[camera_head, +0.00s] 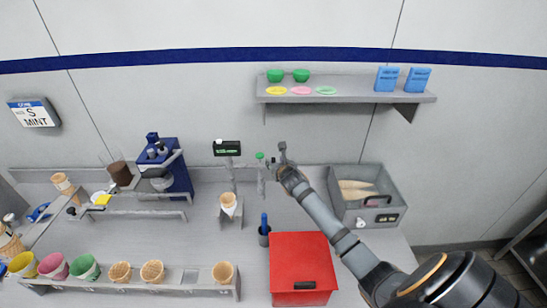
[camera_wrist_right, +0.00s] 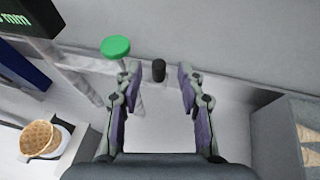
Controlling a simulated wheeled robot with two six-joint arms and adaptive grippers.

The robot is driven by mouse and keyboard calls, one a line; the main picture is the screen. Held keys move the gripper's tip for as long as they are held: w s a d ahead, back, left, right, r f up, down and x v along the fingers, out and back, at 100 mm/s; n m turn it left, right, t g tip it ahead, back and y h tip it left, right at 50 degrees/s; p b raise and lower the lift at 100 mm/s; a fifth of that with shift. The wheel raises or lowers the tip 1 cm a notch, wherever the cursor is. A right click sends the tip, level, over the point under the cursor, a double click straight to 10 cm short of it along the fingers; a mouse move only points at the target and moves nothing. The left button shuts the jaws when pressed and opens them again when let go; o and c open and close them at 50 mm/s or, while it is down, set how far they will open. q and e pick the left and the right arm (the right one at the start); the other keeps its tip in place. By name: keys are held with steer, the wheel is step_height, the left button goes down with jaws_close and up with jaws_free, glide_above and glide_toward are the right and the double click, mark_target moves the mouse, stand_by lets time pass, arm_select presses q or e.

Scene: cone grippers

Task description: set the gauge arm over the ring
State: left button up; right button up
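The gauge display (camera_head: 227,147), a black box with green text, stands on a grey post; its corner (camera_wrist_right: 18,14) shows "mm" in the right wrist view. A green knob (camera_head: 260,156) tops a thin grey post right of it; this knob (camera_wrist_right: 116,46) shows left of my fingers. A small black cylinder (camera_wrist_right: 159,69) appears between the fingertips, apart from both. A cone (camera_head: 229,201) sits in a small grey stand below the display; the cone (camera_wrist_right: 40,138) has a white rim around it, perhaps the ring. My right gripper (camera_head: 282,152) is open and empty. My left gripper is out of view.
A red-lidded box (camera_head: 300,262) and a blue-handled tool in a dark cup (camera_head: 264,236) stand in front. A grey bin with cones (camera_head: 387,202) is on the right. A shelf (camera_head: 345,96) hangs behind. A blue machine (camera_head: 177,172) stands left.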

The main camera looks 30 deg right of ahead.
mark_target(274, 159)
steer(key=x, duration=0.3)
steer(key=shift+a+r, duration=0.1)
steer(key=shift+w, duration=0.25)
steer(key=shift+w+f, duration=0.15)
steer(key=shift+f, duration=0.05)
steer(key=c, duration=0.6)
jaws_close()
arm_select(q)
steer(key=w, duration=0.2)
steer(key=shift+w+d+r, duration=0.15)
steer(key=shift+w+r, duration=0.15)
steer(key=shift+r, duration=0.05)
